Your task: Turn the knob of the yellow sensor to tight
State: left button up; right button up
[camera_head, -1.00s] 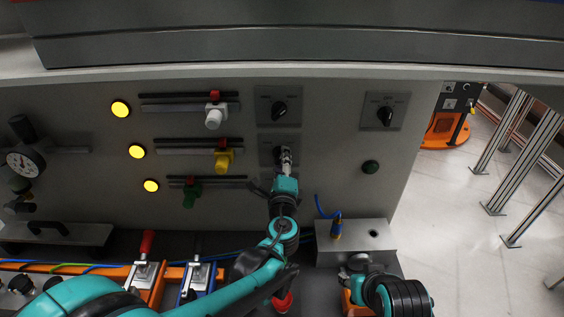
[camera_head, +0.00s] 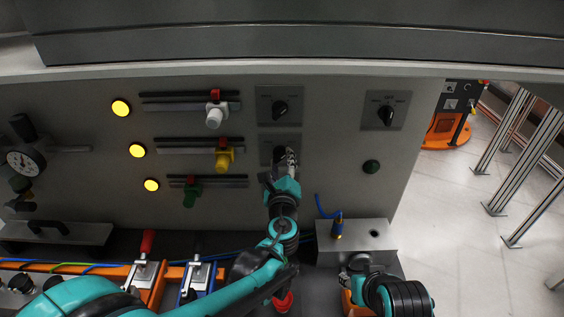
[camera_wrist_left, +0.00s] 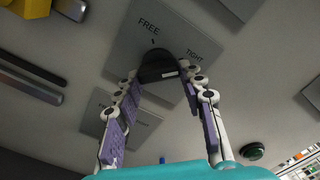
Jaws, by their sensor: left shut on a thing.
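The yellow sensor (camera_head: 223,158) sits on the middle rail of the grey panel. Its knob is on the plate level with it, largely hidden behind my left gripper (camera_head: 289,156) in the head view. In the left wrist view the black knob (camera_wrist_left: 157,66) shows on a grey plate (camera_wrist_left: 135,34) marked FREE and TIGHT. The fingertips of my left gripper (camera_wrist_left: 163,75) lie on either side of the knob, shut on it.
Another knob (camera_head: 280,108) is above, and a third (camera_head: 385,115) is to the right. A green button (camera_head: 371,167) is below the third. A grey box (camera_head: 350,240) with a blue-cabled plug stands below. White (camera_head: 214,116) and green (camera_head: 190,192) sensors sit on neighbouring rails.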

pick_arm(q)
jog(key=o, duration=1.2)
jog(key=shift+c, duration=0.2)
jog(key=s, duration=1.2)
